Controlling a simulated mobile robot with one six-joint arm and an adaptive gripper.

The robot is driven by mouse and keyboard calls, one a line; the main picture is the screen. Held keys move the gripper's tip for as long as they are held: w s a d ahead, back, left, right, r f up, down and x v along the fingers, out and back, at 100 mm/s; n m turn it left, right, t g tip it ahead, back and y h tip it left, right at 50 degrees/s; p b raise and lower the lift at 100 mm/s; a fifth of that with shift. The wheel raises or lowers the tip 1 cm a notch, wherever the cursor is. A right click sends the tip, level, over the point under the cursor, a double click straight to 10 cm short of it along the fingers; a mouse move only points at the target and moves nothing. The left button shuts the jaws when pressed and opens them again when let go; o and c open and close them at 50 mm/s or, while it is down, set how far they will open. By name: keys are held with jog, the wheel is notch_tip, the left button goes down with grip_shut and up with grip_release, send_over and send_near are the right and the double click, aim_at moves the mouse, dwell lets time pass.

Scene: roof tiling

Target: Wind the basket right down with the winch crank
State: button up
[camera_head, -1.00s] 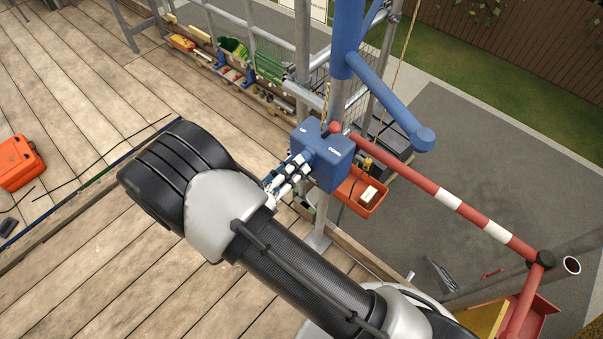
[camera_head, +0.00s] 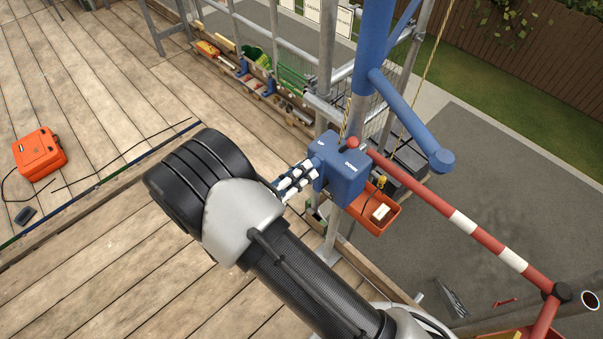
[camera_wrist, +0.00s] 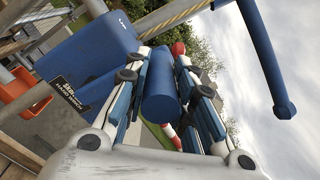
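The winch is a blue box (camera_head: 341,166) on the blue post, with lettering on top; its label also shows in the wrist view (camera_wrist: 72,95). A blue cylindrical crank handle (camera_wrist: 161,88) lies between the fingers of my gripper (camera_wrist: 165,62), which appear shut on it from both sides. In the head view my gripper (camera_head: 298,178) is at the left side of the winch box. The orange basket (camera_head: 389,225) hangs beyond the platform edge, right of and below the winch, with a pale block and a yellow-topped item in it. Its underside is hidden.
A red-and-white barrier pole (camera_head: 465,223) runs to the lower right. An orange case (camera_head: 40,154) lies on the planks at left. Grey paving shows below at right.

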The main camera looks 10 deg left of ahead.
jog(key=shift+o, duration=1.4)
jog(key=shift+a+r, duration=0.1)
jog(key=shift+a, duration=0.05)
jog(key=shift+o, duration=0.7)
jog(key=shift+s+a, duration=0.1)
jog(key=shift+a, duration=0.05)
jog(key=v, duration=1.1)
jog(key=shift+s, duration=0.3)
